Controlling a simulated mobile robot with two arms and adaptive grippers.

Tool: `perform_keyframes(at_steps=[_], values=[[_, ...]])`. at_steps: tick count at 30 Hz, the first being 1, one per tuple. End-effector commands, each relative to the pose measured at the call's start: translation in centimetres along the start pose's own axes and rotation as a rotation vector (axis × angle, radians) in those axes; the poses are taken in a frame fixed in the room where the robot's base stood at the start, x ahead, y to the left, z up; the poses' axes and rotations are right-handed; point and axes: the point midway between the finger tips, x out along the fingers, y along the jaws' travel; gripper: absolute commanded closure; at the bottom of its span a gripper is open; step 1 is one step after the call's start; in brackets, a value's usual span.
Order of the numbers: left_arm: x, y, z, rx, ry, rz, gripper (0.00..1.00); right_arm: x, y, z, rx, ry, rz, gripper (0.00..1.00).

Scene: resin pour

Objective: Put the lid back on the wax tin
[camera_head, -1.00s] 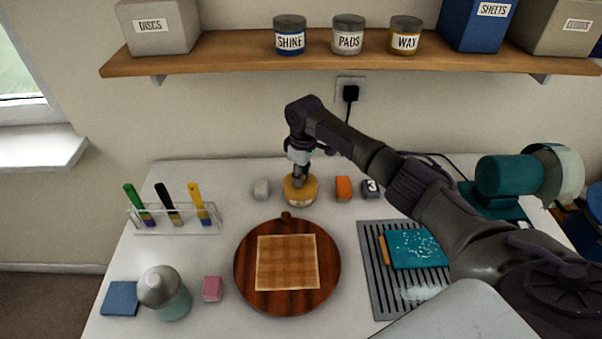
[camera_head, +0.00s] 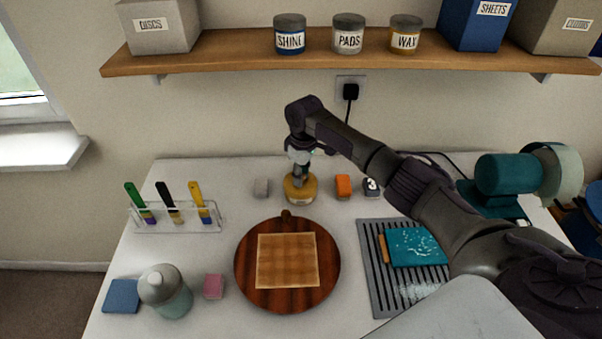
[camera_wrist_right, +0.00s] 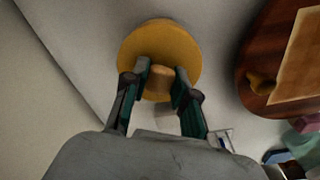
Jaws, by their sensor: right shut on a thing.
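The wax tin (camera_head: 300,199) stands upright at the back middle of the table, behind the round board. Its yellow lid (camera_head: 310,183) is at the top of the tin. In the right wrist view the lid (camera_wrist_right: 158,38) shows as a round yellow disc with a small wooden knob (camera_wrist_right: 160,80). My right gripper (camera_head: 299,182) comes down on the lid from above, and its two fingers (camera_wrist_right: 160,84) are shut on the knob. The lid hides the tin's opening, and I cannot tell whether it is fully seated. My left gripper is not in view.
A round wooden board (camera_head: 250,292) bears a square wooden panel (camera_head: 288,262). Small grey (camera_head: 261,187) and orange (camera_head: 343,186) blocks flank the tin. A brush rack (camera_head: 180,228) stands left, a grey slatted mat (camera_head: 380,295) lies right. A shelf (camera_head: 350,66) hangs above.

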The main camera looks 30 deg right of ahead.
Motion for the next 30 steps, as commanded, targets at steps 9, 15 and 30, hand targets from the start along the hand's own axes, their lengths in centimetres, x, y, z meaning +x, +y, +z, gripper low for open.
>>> perform_keyframes(at_steps=[9,15,30], values=[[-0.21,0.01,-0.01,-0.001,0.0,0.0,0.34,0.0,0.0,0.02,0.0,0.0,0.0,1.0],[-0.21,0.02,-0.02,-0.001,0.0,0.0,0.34,-0.01,0.01,0.02,0.0,0.0,0.0,1.0],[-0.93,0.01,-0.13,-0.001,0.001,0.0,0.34,-0.12,0.0,0.04,0.001,0.0,-0.001,1.0]])
